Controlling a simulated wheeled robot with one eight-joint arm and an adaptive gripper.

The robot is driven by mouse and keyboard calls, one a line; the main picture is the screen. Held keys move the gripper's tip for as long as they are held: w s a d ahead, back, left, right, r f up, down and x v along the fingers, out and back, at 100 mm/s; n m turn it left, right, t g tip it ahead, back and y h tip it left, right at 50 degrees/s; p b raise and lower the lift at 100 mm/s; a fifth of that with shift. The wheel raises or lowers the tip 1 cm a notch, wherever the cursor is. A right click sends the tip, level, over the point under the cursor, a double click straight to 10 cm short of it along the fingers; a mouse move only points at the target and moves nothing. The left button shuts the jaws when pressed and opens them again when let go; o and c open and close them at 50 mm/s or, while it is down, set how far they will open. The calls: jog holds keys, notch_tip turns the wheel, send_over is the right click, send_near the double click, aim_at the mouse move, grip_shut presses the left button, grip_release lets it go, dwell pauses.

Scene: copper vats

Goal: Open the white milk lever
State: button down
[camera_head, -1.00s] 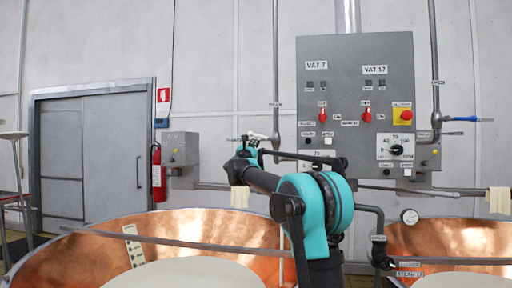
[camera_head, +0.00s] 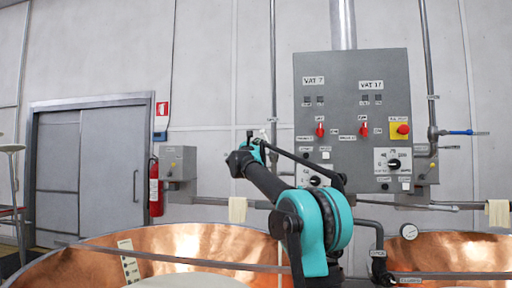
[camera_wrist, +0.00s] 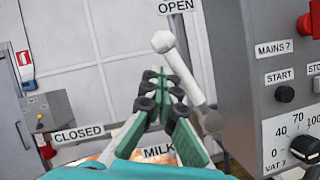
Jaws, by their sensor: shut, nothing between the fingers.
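The white milk lever (camera_wrist: 185,72) shows in the wrist view. It slants up and left from its pivot (camera_wrist: 211,122) to a round knob at its top end. The knob is below the OPEN label (camera_wrist: 176,6), and the CLOSED label (camera_wrist: 78,133) is lower left. The MILK label (camera_wrist: 159,152) is partly hidden behind my fingers. My gripper (camera_wrist: 157,78) has green fingers with dark joints. It is shut and empty, just left of the lever shaft. I cannot tell whether it touches the shaft. In the head view lever and gripper are too small to make out.
A grey control panel (camera_head: 352,80) with red knobs stands close right of the lever; it also shows in the wrist view (camera_wrist: 245,75). Copper vats (camera_head: 190,240) lie below on both sides of my arm. A fire extinguisher (camera_head: 155,187) hangs by the grey door (camera_head: 107,165).

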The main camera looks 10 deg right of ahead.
aim_at(265, 137)
jog(key=shift+s+d+r, duration=0.2)
jog(key=shift+d+r, duration=0.2)
jog(key=shift+d, duration=0.2)
jog(key=shift+s+d+r, duration=0.15)
jog(key=shift+d+r, duration=0.2)
jog(key=shift+d, duration=0.3)
